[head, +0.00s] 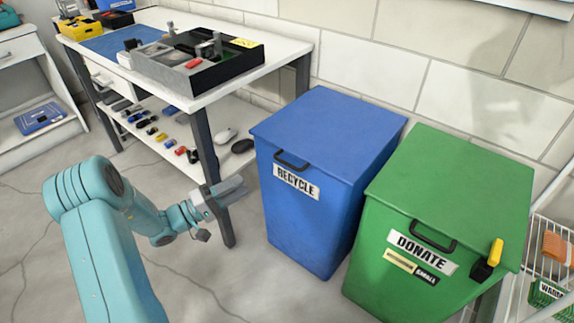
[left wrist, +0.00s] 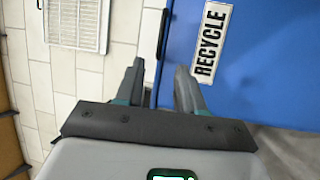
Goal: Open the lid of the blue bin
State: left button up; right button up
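The blue bin (head: 312,205) stands on the floor with its flat blue lid (head: 330,130) shut. A black handle (head: 292,160) sits at the lid's front edge, above the white RECYCLE label (head: 296,182). My left gripper (head: 240,188) is left of the bin's front, apart from the handle. In the left wrist view the fingers (left wrist: 160,66) are open with nothing between them. The dark handle (left wrist: 162,36) shows beyond the gap between the fingertips, and the label (left wrist: 213,42) is to the right. My right gripper is not in view.
A green DONATE bin (head: 430,220) stands close on the right, with a yellow-and-black object (head: 488,260) at its front edge. A white workbench (head: 205,95) with a tray is behind my left arm; its leg (head: 222,205) is near the gripper. A wire rack (head: 550,250) is far right.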

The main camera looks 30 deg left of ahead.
aim_at(287, 163)
pick_arm(q)
jog(key=b+x, duration=0.1)
jog(key=x, duration=0.4)
jog(key=b+x, duration=0.1)
jog(key=x, duration=0.8)
jog(key=shift+w+d+f+b, duration=0.15)
jog(key=shift+w+d+b, duration=0.1)
jog(key=shift+d+b, duration=0.2)
grip_shut()
